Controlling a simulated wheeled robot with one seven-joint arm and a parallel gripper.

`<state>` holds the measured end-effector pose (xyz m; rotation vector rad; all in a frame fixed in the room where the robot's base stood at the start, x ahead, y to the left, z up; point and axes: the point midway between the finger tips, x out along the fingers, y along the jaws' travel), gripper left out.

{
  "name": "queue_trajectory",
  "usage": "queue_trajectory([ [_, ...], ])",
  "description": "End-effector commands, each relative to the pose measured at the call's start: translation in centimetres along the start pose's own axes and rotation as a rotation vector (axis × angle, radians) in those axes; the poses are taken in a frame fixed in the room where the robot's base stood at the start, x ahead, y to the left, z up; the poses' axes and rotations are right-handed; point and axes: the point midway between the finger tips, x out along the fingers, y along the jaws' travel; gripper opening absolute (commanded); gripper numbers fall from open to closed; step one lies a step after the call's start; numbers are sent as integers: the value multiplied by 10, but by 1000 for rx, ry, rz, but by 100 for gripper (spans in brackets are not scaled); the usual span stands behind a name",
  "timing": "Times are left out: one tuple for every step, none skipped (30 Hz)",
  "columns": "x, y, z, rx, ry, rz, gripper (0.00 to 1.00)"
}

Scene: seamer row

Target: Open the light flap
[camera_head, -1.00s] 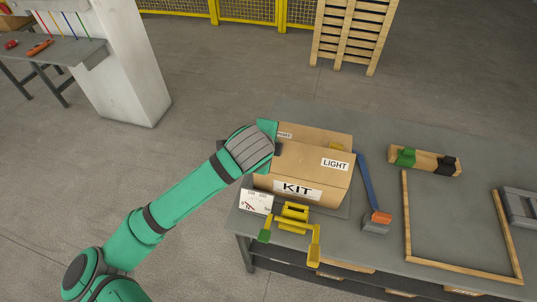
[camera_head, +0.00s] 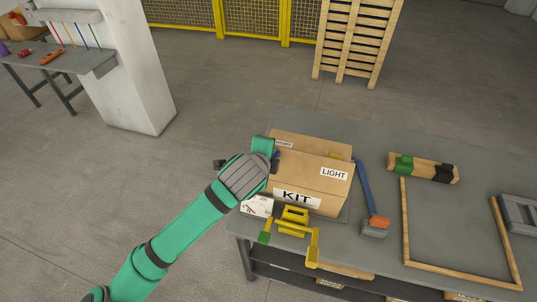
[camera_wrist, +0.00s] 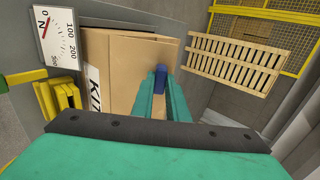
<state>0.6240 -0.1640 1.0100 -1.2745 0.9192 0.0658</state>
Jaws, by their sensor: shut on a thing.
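The cardboard box (camera_head: 318,201) marked KIT stands on the grey table. Its flap with the LIGHT label (camera_head: 345,174) covers the near part of the top. Behind it is another cardboard panel (camera_head: 318,143) with a partly hidden label. My gripper (camera_head: 275,157) is at the left end of the box, its fingertips mostly hidden in the head view. In the wrist view the gripper (camera_wrist: 160,80) is shut on a small blue piece (camera_wrist: 160,77), beside the box's cardboard (camera_wrist: 120,65). Whether the blue piece is joined to the flap cannot be told.
A yellow stand (camera_head: 294,220) and a white dial card (camera_head: 257,206) sit before the box. A blue-handled tool (camera_head: 365,190) lies to its right, then a wooden frame (camera_head: 405,225) and a block (camera_head: 425,168) with green and black pieces. A wooden pallet (camera_head: 357,40) stands behind.

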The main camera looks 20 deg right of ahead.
Motion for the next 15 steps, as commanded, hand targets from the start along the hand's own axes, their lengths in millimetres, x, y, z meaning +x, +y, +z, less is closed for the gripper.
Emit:
queue_trajectory([
  [0,-1,0,0,1,-2,0],
  [0,0,0,0,0,-2,0],
  [-1,0,1,-1,0,-2,0],
  [-1,0,1,-2,-1,-2,0],
  [-1,0,2,-2,-2,-2,0],
  [-1,0,3,-3,-3,-2,0],
  [-1,0,4,-4,-4,-2,0],
  [-2,0,4,-4,-5,-2,0],
  [-2,0,4,-5,-5,-2,0],
  [-2,0,5,-5,-6,-2,0],
  [-2,0,5,-6,-6,-2,0],
  [-2,0,5,-6,-7,-2,0],
  [-2,0,5,-6,-7,-2,0],
  [-2,0,6,-6,-7,-2,0],
  [-2,0,6,-6,-7,-2,0],
])
